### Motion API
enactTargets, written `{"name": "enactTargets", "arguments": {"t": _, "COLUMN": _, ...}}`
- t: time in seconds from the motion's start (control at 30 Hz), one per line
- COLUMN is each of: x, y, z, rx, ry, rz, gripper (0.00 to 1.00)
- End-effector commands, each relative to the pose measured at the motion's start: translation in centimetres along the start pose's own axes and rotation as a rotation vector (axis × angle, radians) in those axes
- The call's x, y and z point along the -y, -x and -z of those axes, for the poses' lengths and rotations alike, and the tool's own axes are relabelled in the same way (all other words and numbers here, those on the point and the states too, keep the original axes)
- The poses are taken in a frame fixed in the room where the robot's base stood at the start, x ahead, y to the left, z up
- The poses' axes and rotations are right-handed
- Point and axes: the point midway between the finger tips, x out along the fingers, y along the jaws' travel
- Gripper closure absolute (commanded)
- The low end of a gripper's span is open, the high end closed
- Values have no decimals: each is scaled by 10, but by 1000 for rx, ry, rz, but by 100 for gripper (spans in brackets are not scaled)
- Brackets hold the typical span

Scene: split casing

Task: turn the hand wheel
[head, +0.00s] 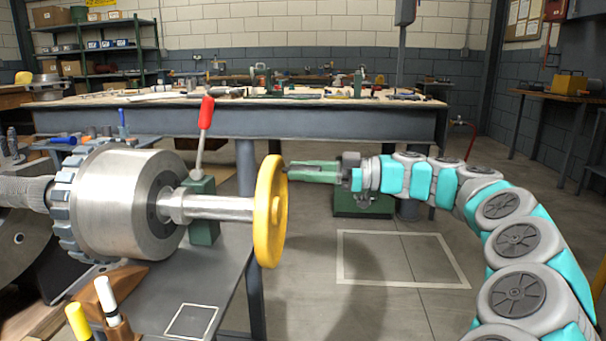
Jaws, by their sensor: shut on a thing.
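The yellow hand wheel (268,211) stands upright, seen nearly edge-on, at the end of a metal shaft (225,208) that comes out of a large silver drum (130,205). My gripper (290,171) reaches in from the right with its green fingers level. Its fingertips meet the upper right part of the wheel's rim and are shut on it. The exact grip on the rim is partly hidden by the wheel's edge-on angle.
A red-handled lever (206,113) rises from a green block (203,208) behind the shaft. Yellow and white markers (77,322) stand at the front left. A long workbench (330,122) with tools crosses the back. The floor right of the wheel, with a marked square (400,258), is clear.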

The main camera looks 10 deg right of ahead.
Motion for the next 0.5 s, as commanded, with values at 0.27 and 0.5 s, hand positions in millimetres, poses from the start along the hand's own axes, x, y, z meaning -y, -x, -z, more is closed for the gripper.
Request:
{"name": "enactTargets", "arguments": {"t": 0.27, "x": -1, "y": 0, "z": -7, "rx": 10, "ry": -5, "rz": -2, "gripper": 39}}
{"name": "enactTargets", "arguments": {"t": 0.5, "x": -1, "y": 0, "z": -5, "rx": 8, "ry": -4, "rz": -3, "gripper": 37}}
